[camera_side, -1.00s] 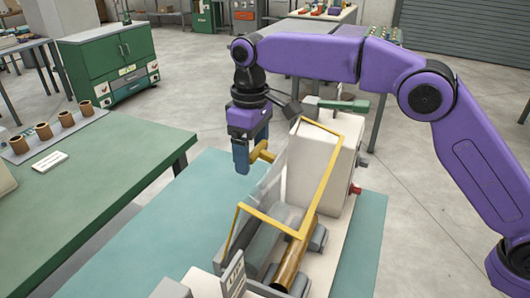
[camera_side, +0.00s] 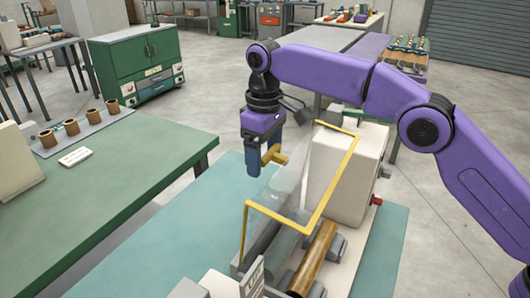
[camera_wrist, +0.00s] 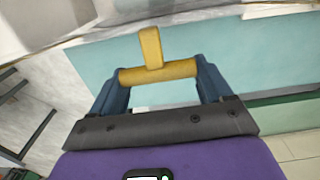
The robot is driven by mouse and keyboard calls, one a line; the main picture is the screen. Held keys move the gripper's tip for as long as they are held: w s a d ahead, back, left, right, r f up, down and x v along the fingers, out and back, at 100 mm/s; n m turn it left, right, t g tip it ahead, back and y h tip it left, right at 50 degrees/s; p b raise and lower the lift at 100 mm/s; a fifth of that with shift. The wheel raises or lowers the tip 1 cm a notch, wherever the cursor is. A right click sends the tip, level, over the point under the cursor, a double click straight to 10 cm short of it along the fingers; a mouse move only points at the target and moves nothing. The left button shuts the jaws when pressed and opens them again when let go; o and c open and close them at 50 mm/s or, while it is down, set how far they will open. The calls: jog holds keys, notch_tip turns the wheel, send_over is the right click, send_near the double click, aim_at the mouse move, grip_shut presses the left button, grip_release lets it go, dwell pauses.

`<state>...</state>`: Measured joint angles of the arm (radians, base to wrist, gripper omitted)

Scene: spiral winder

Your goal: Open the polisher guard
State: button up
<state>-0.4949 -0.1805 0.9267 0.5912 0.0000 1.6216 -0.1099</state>
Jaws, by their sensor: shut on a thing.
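The polisher guard (camera_side: 300,173) is a clear panel with a yellow frame, standing tilted up over the machine. Its yellow T-shaped handle (camera_side: 274,155) sticks out on the left side. My gripper (camera_side: 263,160) points down and is shut on this handle, with blue fingers. In the wrist view my gripper (camera_wrist: 160,78) has a finger at each end of the yellow crossbar, and the handle stem (camera_wrist: 151,47) runs toward the panel.
The machine's pale housing (camera_side: 348,172) stands right behind the guard. A green table (camera_side: 120,190) with several brown rings is on the left. The teal mat (camera_side: 190,225) left of the machine is bare. A green cabinet (camera_side: 140,68) stands farther back.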

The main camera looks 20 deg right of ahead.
jog(key=o, duration=1.4)
jog(key=shift+f, duration=0.2)
jog(key=shift+r, duration=0.2)
jog(key=shift+s+d+r, duration=1.4)
jog(key=shift+s+r, duration=0.5)
jog(key=shift+r, duration=0.2)
jog(key=shift+s+d+r, duration=1.35)
jog(key=shift+s+r, duration=0.5)
jog(key=shift+r, duration=0.3)
jog(key=shift+s+d+r, duration=1.4)
jog(key=shift+s+r, duration=0.5)
jog(key=shift+r, duration=0.2)
